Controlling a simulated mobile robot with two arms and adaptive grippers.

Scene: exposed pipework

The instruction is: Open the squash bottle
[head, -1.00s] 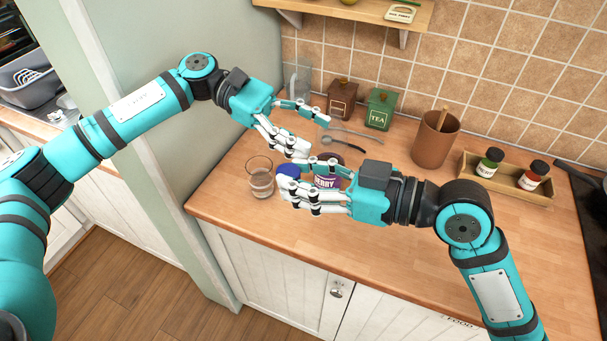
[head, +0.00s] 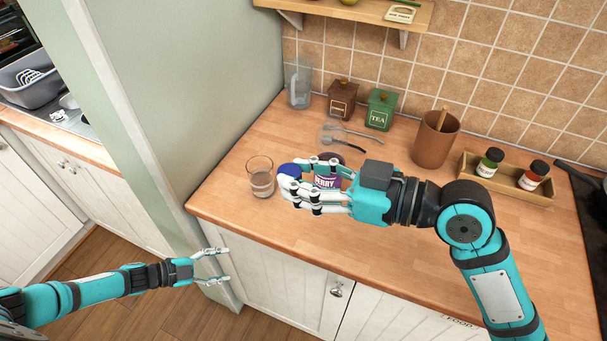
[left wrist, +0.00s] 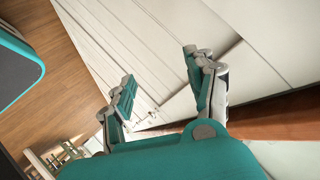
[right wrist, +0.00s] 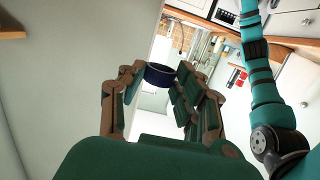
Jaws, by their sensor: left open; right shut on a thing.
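The squash bottle (head: 328,183), with a purple label reading "BERRY", stands on the counter, partly hidden behind my right gripper. Its dark upper part shows above the fingers. My right gripper (head: 292,187) is shut on a blue cap (head: 289,171), held left of the bottle and apart from its top. The cap also shows between the fingers in the right wrist view (right wrist: 160,74). My left gripper (head: 226,265) is open and empty, low in front of the counter's left end; its spread fingers show in the left wrist view (left wrist: 160,80).
A clear glass (head: 261,180) stands just left of the cap. Behind are two spoons (head: 345,137), a brown canister (head: 341,100) and a green tea canister (head: 380,110). A brown pot (head: 435,140) and a spice tray (head: 510,180) stand right. The front right counter is clear.

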